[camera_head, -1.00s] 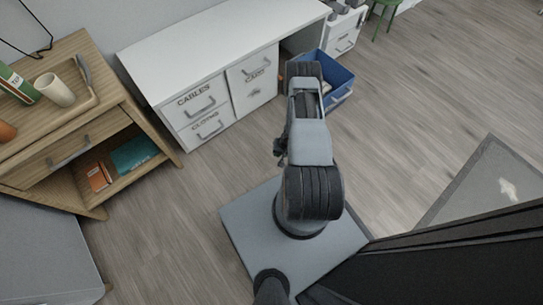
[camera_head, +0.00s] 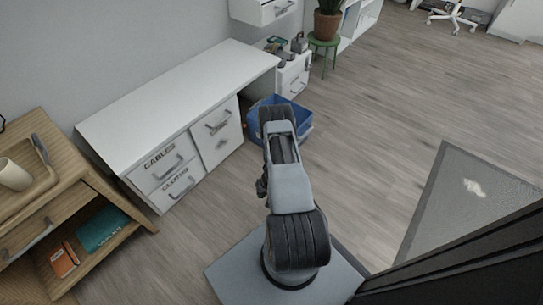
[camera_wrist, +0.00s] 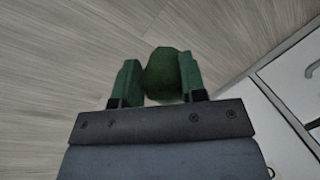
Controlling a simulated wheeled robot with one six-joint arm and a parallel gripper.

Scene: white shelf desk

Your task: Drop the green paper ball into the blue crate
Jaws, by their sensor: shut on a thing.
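The green paper ball (camera_wrist: 163,75) shows in the wrist view between the two green fingers of my gripper (camera_wrist: 158,84), which is shut on it. Wood floor lies beyond the ball in that view. The blue crate (camera_head: 297,128) stands on the floor in the head view, at the right end of the white desk. My arm hides part of the crate. The fingers and the ball cannot be made out in the head view.
The white desk (camera_head: 180,95) with labelled drawers runs along the wall. A wooden shelf unit (camera_head: 135,222) stands at the left. A small white drawer unit (camera_head: 294,78) and a green stool (camera_head: 323,42) stand behind the crate.

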